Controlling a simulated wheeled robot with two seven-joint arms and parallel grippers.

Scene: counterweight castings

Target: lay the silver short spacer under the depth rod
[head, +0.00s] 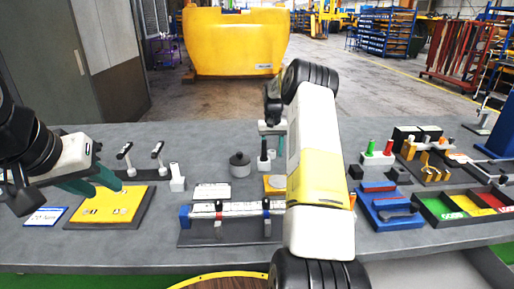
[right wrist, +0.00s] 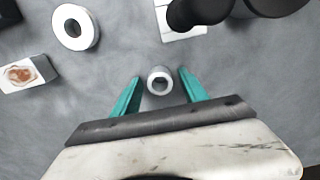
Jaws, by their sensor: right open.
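A short silver ring-shaped spacer (right wrist: 160,80) stands on the grey bench in the right wrist view, its bore facing the camera. My right gripper (right wrist: 159,90) is open, with one teal finger on each side of the spacer and a visible gap to each. In the head view the right gripper (head: 272,138) is small and partly hidden by my arm. My left gripper (head: 92,183) is open and empty above the yellow plate at left. I cannot tell for sure which part is the depth rod; a black upright post (head: 264,150) stands close to the right gripper.
A larger silver ring (right wrist: 76,27), a block with a brownish patch (right wrist: 22,73) and a white base (right wrist: 180,22) under a black part surround the spacer.

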